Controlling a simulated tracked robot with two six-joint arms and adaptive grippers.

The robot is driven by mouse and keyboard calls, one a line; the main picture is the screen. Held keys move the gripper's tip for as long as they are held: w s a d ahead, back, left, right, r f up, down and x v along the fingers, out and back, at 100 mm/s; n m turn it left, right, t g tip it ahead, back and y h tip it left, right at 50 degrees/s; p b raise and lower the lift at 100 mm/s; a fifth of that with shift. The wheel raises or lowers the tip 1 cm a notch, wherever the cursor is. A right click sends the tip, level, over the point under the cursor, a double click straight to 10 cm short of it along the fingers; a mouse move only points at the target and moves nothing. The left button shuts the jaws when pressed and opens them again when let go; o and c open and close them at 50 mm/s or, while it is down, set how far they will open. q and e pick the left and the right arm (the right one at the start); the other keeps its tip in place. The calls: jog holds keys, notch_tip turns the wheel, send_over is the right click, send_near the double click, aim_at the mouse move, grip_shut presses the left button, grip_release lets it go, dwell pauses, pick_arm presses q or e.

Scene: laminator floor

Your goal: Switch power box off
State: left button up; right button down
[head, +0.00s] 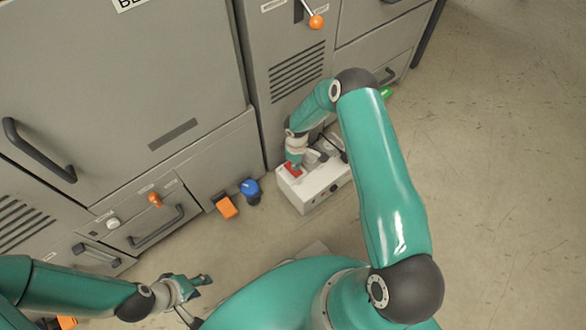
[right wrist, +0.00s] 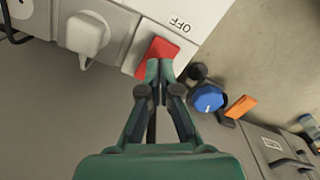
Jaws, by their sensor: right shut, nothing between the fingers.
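The white power box (head: 315,192) stands on the floor against the grey machine. Its red switch (right wrist: 157,57) is on its top near one end, with the word OFF printed beside it. The switch also shows in the head view (head: 291,171). My right gripper (right wrist: 160,70) is shut and empty. Its fingertips are at the edge of the red switch and cover part of it; I cannot tell whether they press on it. My left gripper (head: 200,297) looks open and empty, low at the bottom left, far from the box.
A white plug (right wrist: 86,34) sits in the box beside the switch. A blue item (head: 250,187) and an orange item (head: 225,206) lie on the floor left of the box. The grey machine (head: 120,90) with handles rises behind. The floor at right is clear.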

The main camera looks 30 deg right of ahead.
jog(key=shift+f+b, duration=1.4)
jog(key=shift+f, duration=0.1)
dwell(0.5)
jog(key=shift+r, duration=0.15)
jog(key=shift+r+p, duration=2.05)
jog(key=shift+r, duration=1.35)
